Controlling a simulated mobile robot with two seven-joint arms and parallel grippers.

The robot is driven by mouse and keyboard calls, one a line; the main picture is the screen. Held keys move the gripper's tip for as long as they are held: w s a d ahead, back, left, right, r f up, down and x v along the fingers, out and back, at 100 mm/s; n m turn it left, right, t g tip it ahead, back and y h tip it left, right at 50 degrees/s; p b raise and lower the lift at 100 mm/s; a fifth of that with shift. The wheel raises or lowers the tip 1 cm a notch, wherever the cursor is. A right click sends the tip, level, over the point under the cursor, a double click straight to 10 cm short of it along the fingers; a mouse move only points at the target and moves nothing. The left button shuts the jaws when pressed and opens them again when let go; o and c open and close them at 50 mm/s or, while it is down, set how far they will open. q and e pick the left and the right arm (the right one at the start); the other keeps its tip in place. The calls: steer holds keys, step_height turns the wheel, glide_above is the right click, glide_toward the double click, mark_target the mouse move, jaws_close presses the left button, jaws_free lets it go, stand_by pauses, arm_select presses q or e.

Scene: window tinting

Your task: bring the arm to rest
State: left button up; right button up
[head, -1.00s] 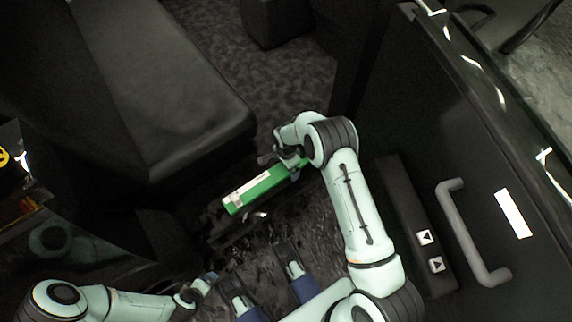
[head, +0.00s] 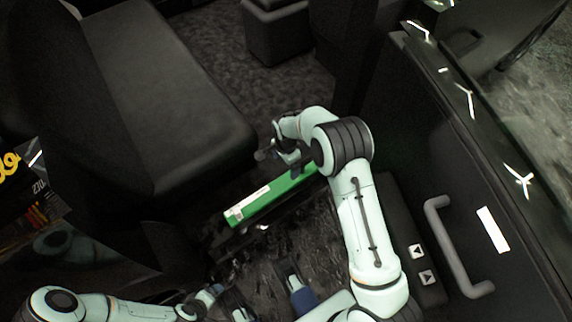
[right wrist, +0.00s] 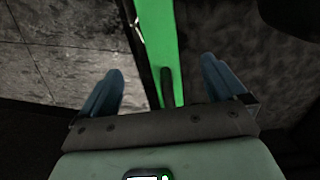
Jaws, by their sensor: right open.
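My right arm reaches up the middle of the head view and bends left at its far joint. Its gripper (head: 279,160) is small and dark there, close to the far end of a long green box (head: 270,195) with a white label. In the right wrist view my right gripper (right wrist: 160,86) has its two blue fingers wide apart with nothing held between them. A green strip (right wrist: 164,40), apparently the box, runs behind the gap. My left arm lies low at the left of the head view, its gripper end (head: 212,291) small and unclear.
A dark seat (head: 165,90) fills the upper left. A dark door panel with a grey handle (head: 450,245) and two arrow buttons (head: 422,263) stands close right of my right arm. Yellow lettering (head: 9,168) shows at the left edge.

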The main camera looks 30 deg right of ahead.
stand_by(0.3)
